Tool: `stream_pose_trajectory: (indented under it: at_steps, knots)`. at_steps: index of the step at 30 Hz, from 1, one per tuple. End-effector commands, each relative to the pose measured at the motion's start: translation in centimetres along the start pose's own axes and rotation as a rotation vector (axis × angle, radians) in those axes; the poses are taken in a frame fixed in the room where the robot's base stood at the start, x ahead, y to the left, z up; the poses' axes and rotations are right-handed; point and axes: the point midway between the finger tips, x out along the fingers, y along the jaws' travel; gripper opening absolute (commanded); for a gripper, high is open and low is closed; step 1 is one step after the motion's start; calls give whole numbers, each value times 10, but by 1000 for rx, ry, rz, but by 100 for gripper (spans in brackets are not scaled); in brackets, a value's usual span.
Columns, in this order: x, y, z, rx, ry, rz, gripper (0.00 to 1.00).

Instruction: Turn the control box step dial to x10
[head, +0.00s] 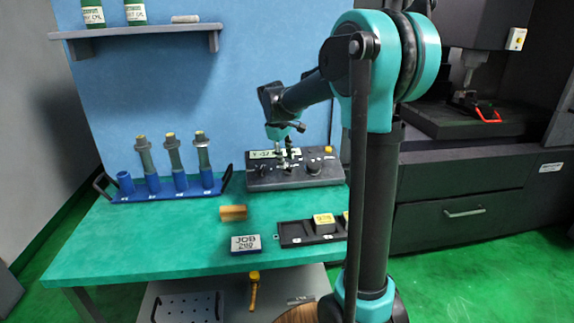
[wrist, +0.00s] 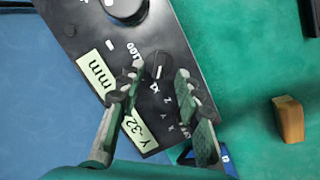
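The control box (head: 265,182) is a dark sloped panel at the back of the green table. In the wrist view the box (wrist: 178,38) lies diagonally, with small white labels and a pale display strip. A small black dial (wrist: 158,65) sits near the fingertips, with labels such as "100" and "X1" around it. Which label it points to is unclear. My gripper (wrist: 155,84) is open above the panel, its fingers apart on either side of the dial's lower end. Contact with the dial cannot be told. In the head view my gripper (head: 284,152) is over the box's middle.
A larger knob (head: 313,166) and a yellow button (head: 329,149) are on the box's right. A blue rack (head: 170,194) with several holders stands left. A wooden block (head: 233,212), a JOB sign (head: 246,244) and a black tray (head: 291,233) lie in front.

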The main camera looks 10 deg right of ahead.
Motion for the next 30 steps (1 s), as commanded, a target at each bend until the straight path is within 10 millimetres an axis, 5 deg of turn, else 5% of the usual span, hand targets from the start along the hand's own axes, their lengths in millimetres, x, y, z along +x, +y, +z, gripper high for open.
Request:
stream_pose_trajectory:
  at_steps: [6, 18, 27, 30]
  knots:
    - [26, 0, 0, 0, 0, 0, 34]
    - [33, 0, 0, -1, 0, 0, 34]
    - [33, 0, 0, 0, 0, 0, 0]
    - [33, 0, 0, 0, 0, 0, 0]
